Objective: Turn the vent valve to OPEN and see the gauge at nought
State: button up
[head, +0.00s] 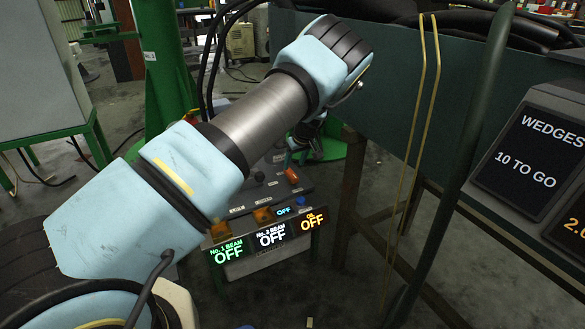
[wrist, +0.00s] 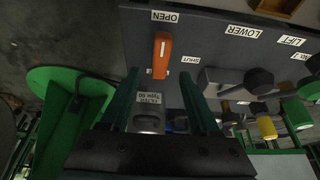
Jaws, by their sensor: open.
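The orange valve handle (wrist: 161,55) stands on the dark panel in the wrist view. Its long side runs up the picture, with the OPEN label (wrist: 165,16) beyond its far end and the SHUT label (wrist: 186,82) to its right. I cannot tell whether it is turned fully to either mark. My gripper (wrist: 158,80) is open, its two fingers apart, with the near end of the handle between their tips in the picture; contact is not clear. In the head view an orange handle (head: 291,175) shows on the console below my wrist. I cannot make out a gauge for certain.
The control console (head: 240,200) has lit displays reading OFF. LOWER and LIFT labels and black knobs (wrist: 258,80) lie right of the handle. A green post (head: 165,70) stands at left and a bench (head: 400,110) at right. One screen (head: 530,150) reads WEDGES 10 TO GO.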

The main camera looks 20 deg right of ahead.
jog(key=v, duration=0.5)
jog(key=shift+r, duration=0.15)
jog(key=shift+a, duration=0.15)
jog(key=s+a+r+g, duration=0.15)
jog(key=a+r, duration=0.25)
jog(key=a, duration=0.8)
jog(key=s+a+r+g, duration=0.15)
jog(key=a+r, duration=0.35)
jog(key=a, duration=0.6)
jog(key=s+a+r+m, duration=0.1)
jog(key=s+a+r, duration=0.3)
jog(key=s+a, duration=0.55)
jog(key=s+a+r+m, duration=0.1)
jog(key=s+a+r, duration=0.3)
jog(key=s+a, duration=0.55)
notch_tip(320, 180, up, 26)
jog(key=s+d+p, duration=0.1)
jog(key=p, duration=2.6)
jog(key=shift+d+h, duration=0.3)
jog(key=shift+d, duration=0.05)
